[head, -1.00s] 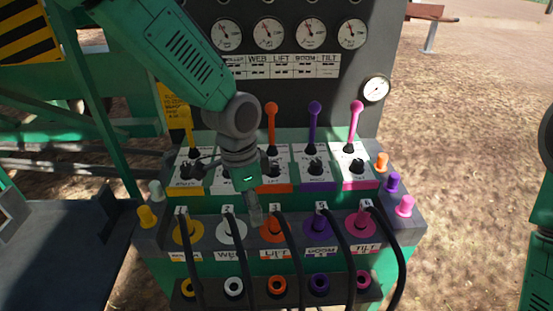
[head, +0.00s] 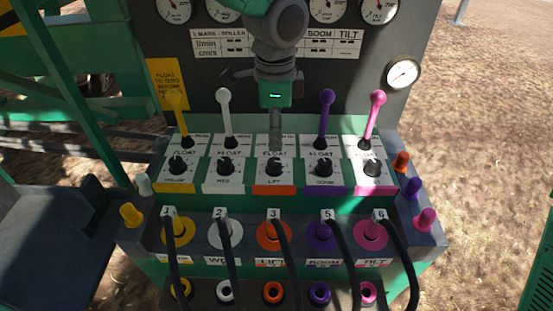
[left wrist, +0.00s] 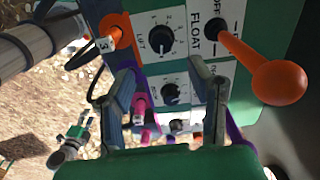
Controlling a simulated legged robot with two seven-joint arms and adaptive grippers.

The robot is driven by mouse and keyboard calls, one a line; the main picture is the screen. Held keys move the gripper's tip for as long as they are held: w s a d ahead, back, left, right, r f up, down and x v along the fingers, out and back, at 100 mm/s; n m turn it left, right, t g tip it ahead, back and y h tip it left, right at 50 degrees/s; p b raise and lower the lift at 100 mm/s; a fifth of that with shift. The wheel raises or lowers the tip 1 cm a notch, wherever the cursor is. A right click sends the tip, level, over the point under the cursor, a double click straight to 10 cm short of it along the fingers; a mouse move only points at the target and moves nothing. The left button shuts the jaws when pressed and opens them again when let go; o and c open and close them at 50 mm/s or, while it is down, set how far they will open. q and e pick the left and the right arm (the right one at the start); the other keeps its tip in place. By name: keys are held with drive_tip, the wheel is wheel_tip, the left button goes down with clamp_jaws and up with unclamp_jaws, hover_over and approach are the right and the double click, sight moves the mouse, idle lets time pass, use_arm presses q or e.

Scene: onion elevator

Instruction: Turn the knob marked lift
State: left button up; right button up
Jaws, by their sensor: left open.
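The lift knob (head: 274,167) is a small black dial on a white plate with an orange "LIFT" front, in the middle column of the panel. In the left wrist view the lift knob (left wrist: 162,40) sits near the top, beyond the fingertips and off to the upper side. My left gripper (head: 276,138) hangs just above and behind the knob in the head view, not touching it as far as I can tell. Its two fingers stand apart with nothing between them in the left wrist view (left wrist: 160,85). The orange lift lever (left wrist: 278,82) is hidden behind the gripper in the head view.
The boom knob (head: 324,169) and web knob (head: 225,168) flank the lift knob. White (head: 224,108) and purple (head: 326,108) levers stand upright on either side of the gripper. Black hoses (head: 287,262) run from numbered sockets below. A gauge panel (head: 300,75) rises behind.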

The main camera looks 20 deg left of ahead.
sight(275, 161)
use_arm(q)
drive_tip(key=f, duration=0.8)
drive_tip(key=shift+w+a, duration=0.1)
drive_tip(key=shift+a, duration=0.1)
drive_tip(key=shift+d+f, duration=0.1)
drive_tip(key=shift+f, duration=0.45)
clamp_jaws()
